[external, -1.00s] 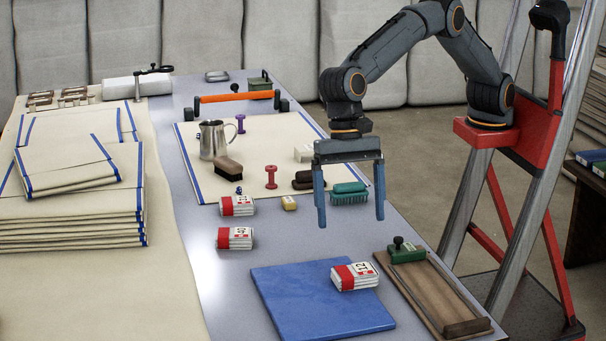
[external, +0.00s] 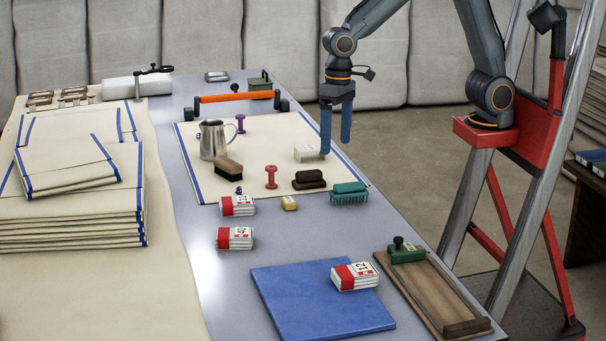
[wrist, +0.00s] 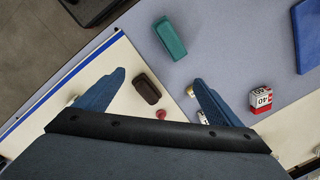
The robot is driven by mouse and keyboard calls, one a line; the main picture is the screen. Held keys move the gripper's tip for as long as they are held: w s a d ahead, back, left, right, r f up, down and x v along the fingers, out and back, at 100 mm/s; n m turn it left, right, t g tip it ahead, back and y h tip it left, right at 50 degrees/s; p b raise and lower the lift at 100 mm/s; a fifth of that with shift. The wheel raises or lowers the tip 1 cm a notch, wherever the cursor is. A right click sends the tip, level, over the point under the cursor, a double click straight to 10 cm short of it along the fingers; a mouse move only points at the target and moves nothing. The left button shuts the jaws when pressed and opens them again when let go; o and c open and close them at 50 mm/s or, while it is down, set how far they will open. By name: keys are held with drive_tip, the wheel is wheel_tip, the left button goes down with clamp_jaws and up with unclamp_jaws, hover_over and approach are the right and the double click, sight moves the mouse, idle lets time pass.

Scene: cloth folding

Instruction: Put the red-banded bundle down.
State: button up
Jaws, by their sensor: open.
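Three red-banded white bundles are in the external view. One bundle (external: 357,275), marked 12, lies on the blue board (external: 318,308) near the front. A second bundle (external: 235,239) and a third bundle (external: 237,206) lie on the grey table to its left and farther back. In the wrist view, a bundle marked 40 (wrist: 261,99) is right of the fingers, and another (wrist: 203,117) is partly hidden by the right finger. My gripper (external: 336,147) is open and empty above the far right edge of the cream cloth, away from all bundles. The wrist view also shows its spread fingers (wrist: 158,78).
Close to my gripper are a white block (external: 306,153), a dark brush (external: 308,180) and a teal brush (external: 349,193). A metal pitcher (external: 213,141) and spools stand on the cloth. A wooden tray (external: 430,290) lies right of the blue board. Folded cloths (external: 70,215) are stacked left.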

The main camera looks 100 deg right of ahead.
drive_tip(key=s+d+f+n, duration=0.2)
drive_tip(key=s+d, duration=0.3)
drive_tip(key=s, duration=0.5)
drive_tip(key=s+d+f+n, duration=0.2)
drive_tip(key=s+d, duration=0.4)
drive_tip(key=s, duration=0.4)
drive_tip(key=shift+s+d+f+n+g+h, duration=0.3)
drive_tip(key=shift+n+h, duration=0.1)
drive_tip(key=shift+n, duration=0.5)
drive_tip(key=shift+o, duration=0.2)
drive_tip(key=a+r+n+p, duration=0.2)
drive_tip(key=a+r+p, duration=0.2)
drive_tip(key=a+p, duration=0.2)
drive_tip(key=shift+a+r+p, duration=0.15)
drive_tip(key=shift+a+p, duration=0.2)
drive_tip(key=shift+a, duration=0.1)
drive_tip(key=shift+o, duration=0.3)
drive_tip(key=shift+a+n, duration=0.3)
